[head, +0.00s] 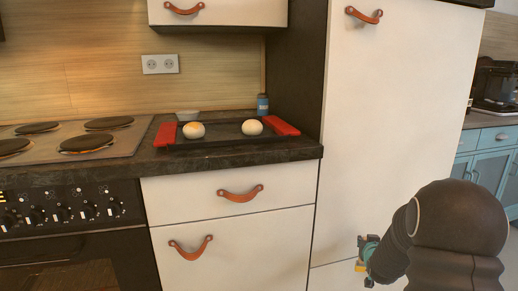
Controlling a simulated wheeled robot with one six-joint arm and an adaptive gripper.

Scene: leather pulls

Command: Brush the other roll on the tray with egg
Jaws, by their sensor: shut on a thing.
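A dark tray (222,139) with red end grips lies on the dark counter. Two round rolls sit on it, apart. The left roll (194,130) has a yellow-orange patch on top; the right roll (252,127) is plain pale. A small white bowl (187,115) stands behind the tray's left end; its contents are hidden. My gripper (362,262) is low at the right, in front of the tall white cabinet and well away from the tray. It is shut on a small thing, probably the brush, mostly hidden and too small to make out.
A blue jar (263,104) stands behind the tray's right end. The hob (72,138) is left of the tray. The tall cabinet (395,120) bounds the counter on the right. Leather pulls stick out from the drawers (240,194) below. A wall cupboard (225,12) hangs above.

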